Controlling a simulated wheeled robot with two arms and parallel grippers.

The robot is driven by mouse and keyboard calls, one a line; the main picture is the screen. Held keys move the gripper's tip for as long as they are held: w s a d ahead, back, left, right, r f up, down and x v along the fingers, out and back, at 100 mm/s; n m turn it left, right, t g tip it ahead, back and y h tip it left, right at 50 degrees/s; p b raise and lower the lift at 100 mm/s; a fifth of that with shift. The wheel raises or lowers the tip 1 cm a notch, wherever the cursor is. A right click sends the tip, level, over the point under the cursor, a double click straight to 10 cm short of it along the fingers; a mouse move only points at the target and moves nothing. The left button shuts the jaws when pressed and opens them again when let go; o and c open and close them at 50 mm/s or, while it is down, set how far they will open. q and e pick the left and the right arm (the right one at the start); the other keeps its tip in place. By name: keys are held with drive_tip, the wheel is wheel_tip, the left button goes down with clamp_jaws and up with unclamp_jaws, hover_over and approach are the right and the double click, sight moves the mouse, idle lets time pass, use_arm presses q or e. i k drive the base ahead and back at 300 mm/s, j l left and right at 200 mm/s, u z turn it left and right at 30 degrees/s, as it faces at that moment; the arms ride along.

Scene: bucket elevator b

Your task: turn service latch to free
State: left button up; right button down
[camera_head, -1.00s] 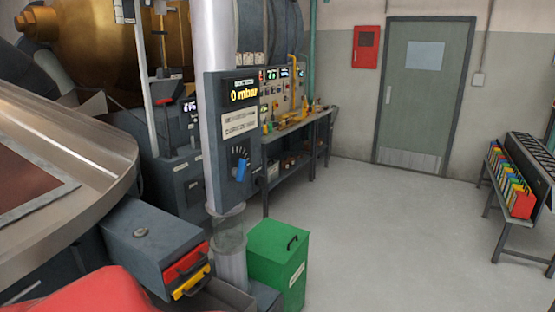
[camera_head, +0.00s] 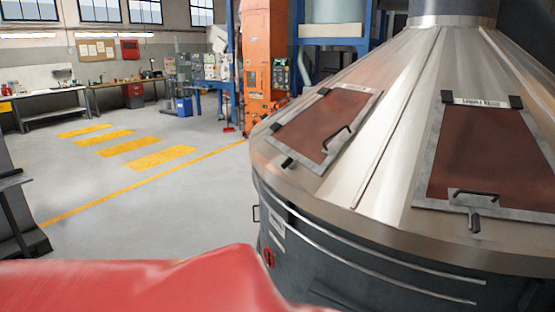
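I cannot pick out a service latch for certain. An orange tall machine (camera_head: 263,60), perhaps the bucket elevator, stands at the back centre with a small panel (camera_head: 281,74) on its side; any latch on it is too small to tell. No gripper shows in the view. A red smooth part, likely mine, fills the bottom left.
A large metal conical vessel (camera_head: 395,110) with two brown hatches (camera_head: 325,125) (camera_head: 490,160) fills the right side. Workbenches (camera_head: 50,105) line the far left wall. Grey floor with yellow stripes (camera_head: 130,145) is open in the left middle. A dark stand (camera_head: 15,215) is at the left edge.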

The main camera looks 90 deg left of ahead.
sight(289, 162)
drive_tip(key=u, duration=2.5)
drive_tip(key=i+j+u, duration=0.15)
drive_tip(key=i+j+z, duration=0.1)
drive_tip(key=i+j, duration=0.2)
drive_tip(key=i+j+z, duration=0.15)
drive_tip(key=i+j, duration=0.15)
drive_tip(key=i+j+z, duration=0.1)
drive_tip(key=i+j, duration=0.2)
drive_tip(key=j, duration=0.15)
drive_tip(key=i+j+z, duration=0.15)
drive_tip(key=j, duration=0.25)
drive_tip(key=i+j+z, duration=0.1)
drive_tip(key=i+j, duration=0.25)
drive_tip(key=i+j+z, duration=0.1)
drive_tip(key=j, duration=0.45)
drive_tip(key=i+j+z, duration=0.15)
drive_tip(key=i+j, duration=0.15)
drive_tip(key=j, duration=0.2)
drive_tip(key=i+j+z, duration=0.1)
drive_tip(key=j, duration=0.4)
drive_tip(key=i, duration=0.1)
